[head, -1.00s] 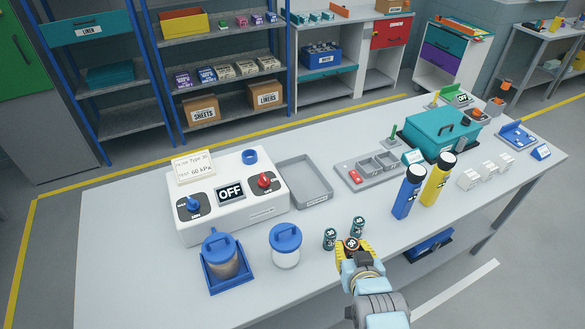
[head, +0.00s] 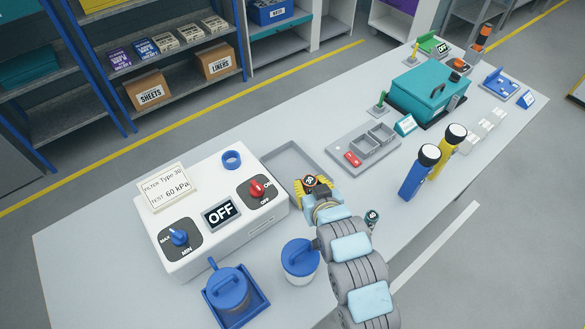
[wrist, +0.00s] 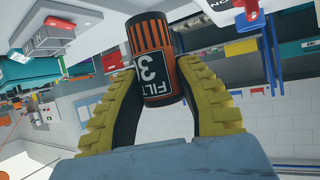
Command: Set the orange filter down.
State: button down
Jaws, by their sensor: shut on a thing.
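My gripper (head: 311,188) is shut on the orange filter (head: 310,181), a black and orange striped canister. In the wrist view the filter (wrist: 152,62) stands between the two yellow padded fingers, its label partly cut off by its curve. In the head view the filter and fingertips overlap the right part of the grey tray (head: 270,158). I cannot tell whether the filter touches the tray or hangs above it. The filter's lower part is hidden in the head view.
A white test box (head: 222,213) reading OFF stands left of the tray. A blue-lidded jar (head: 299,258) and a dark green filter (head: 372,217) are near my arm.

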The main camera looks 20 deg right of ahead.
jog(key=shift+w+d+f+b, duration=0.25)
jog(key=shift+w+f+b, duration=0.5)
jog(key=shift+b, duration=0.35)
jog(key=x, duration=0.4)
jog(key=d+f+x, duration=0.1)
jog(key=x, duration=0.4)
jog(key=d+x, duration=0.1)
jog(key=x, duration=0.3)
jog(key=shift+s+f, duration=0.2)
jog(key=shift+s, duration=0.1)
jog(key=shift+w+f, duration=0.2)
jog(key=shift+f, duration=0.1)
jog(key=shift+w+f, duration=0.1)
jog(key=shift+f, duration=1.55)
jog(key=c, duration=0.8)
grip_release()
jog(key=shift+f, duration=0.1)
